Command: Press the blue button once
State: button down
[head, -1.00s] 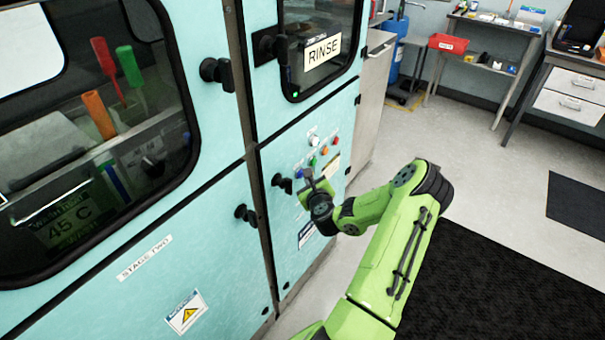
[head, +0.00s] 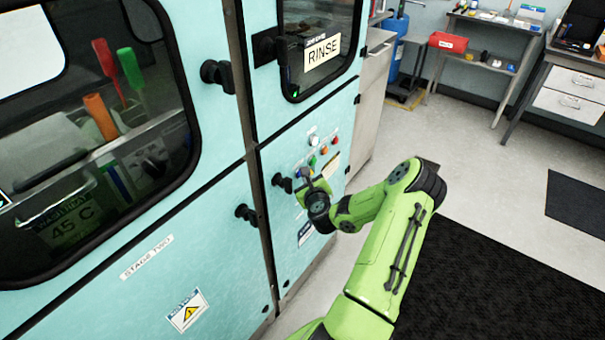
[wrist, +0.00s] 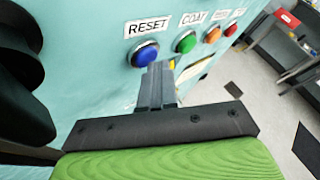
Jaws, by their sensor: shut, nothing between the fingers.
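The blue button (wrist: 145,54) sits under a RESET label (wrist: 147,26) on the teal panel in the wrist view. My gripper (wrist: 158,70) is shut and empty, its fingertips just below and right of the blue button in that view. I cannot tell whether they touch it. In the head view my gripper (head: 304,174) is at the panel below the button group, and the blue button is hard to make out there beside it.
A green button (wrist: 185,41), an orange button (wrist: 212,35) and a red button (wrist: 231,30) run to the right of the blue one. A black handle (wrist: 22,75) juts out at the left. Open floor (head: 400,135) lies to the right.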

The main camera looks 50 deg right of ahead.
jog(key=shift+s, duration=0.1)
jog(key=shift+s+b, duration=0.5)
jog(key=shift+s, duration=0.2)
jog(key=s+b, duration=0.2)
jog(key=s, duration=0.1)
jog(key=s+b, duration=0.1)
jog(key=s, duration=0.1)
jog(key=shift+d, duration=0.25)
jog(key=shift+f, duration=0.1)
dwell(0.7)
